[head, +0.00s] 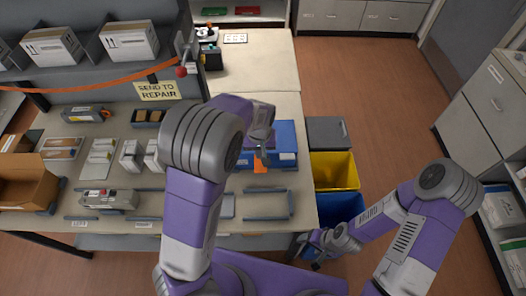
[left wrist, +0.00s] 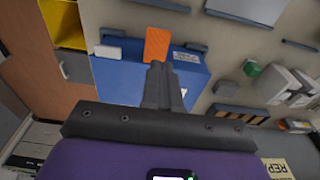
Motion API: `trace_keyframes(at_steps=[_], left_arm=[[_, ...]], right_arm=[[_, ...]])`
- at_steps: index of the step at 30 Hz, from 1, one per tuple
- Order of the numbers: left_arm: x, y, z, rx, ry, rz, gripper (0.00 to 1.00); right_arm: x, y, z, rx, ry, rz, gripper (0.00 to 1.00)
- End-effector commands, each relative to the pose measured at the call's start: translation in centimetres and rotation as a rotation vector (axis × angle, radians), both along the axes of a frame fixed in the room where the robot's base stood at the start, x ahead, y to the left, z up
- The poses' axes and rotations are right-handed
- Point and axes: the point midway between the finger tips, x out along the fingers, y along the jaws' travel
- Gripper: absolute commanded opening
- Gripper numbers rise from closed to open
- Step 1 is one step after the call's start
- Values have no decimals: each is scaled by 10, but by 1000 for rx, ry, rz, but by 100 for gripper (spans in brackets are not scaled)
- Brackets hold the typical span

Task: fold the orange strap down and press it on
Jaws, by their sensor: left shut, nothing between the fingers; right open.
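The orange strap (head: 261,167) is a short flat tab at the front edge of the blue case (head: 284,137) on the table. In the left wrist view the strap (left wrist: 157,45) sticks out past the edge of the blue case (left wrist: 130,82). My left gripper (head: 262,154) is shut and empty over the case, its fingertips (left wrist: 157,66) close to the strap's base. I cannot tell whether they touch it. My left arm hides part of the case. My right gripper (head: 314,250) is open and empty, low beside the table's right front corner.
Grey, yellow (head: 332,170) and blue bins stand right of the table. A longer orange band (head: 90,82) runs across the back left, near a "SEND TO REPAIR" sign (head: 157,91). Grey rails (head: 268,205) and small parts lie on the table.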

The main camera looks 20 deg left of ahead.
Motion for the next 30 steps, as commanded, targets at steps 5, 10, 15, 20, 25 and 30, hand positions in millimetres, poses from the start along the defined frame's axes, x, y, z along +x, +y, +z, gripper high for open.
trace_keyframes(at_steps=[5, 10, 15, 20, 25, 30], left_arm=[[1, 2, -27, 2, 6, 2, 0], [5, 3, -65, 3, 6, 2, 0], [8, 4, -99, 1, 6, 1, 0], [12, 4, -122, 0, 2, 0, 0], [13, 5, -134, 0, 1, 1, 0], [14, 4, -136, 0, 0, 0, 0]], right_arm=[[-1, 0, -1, 0, 1, -1, 70], [0, 0, -2, 0, 1, -1, 70], [0, 0, -2, 0, 0, 0, 70], [0, 0, 0, 0, 0, 0, 70], [0, 0, 1, 0, 0, 0, 70], [0, 0, 1, 0, 0, 0, 70]])
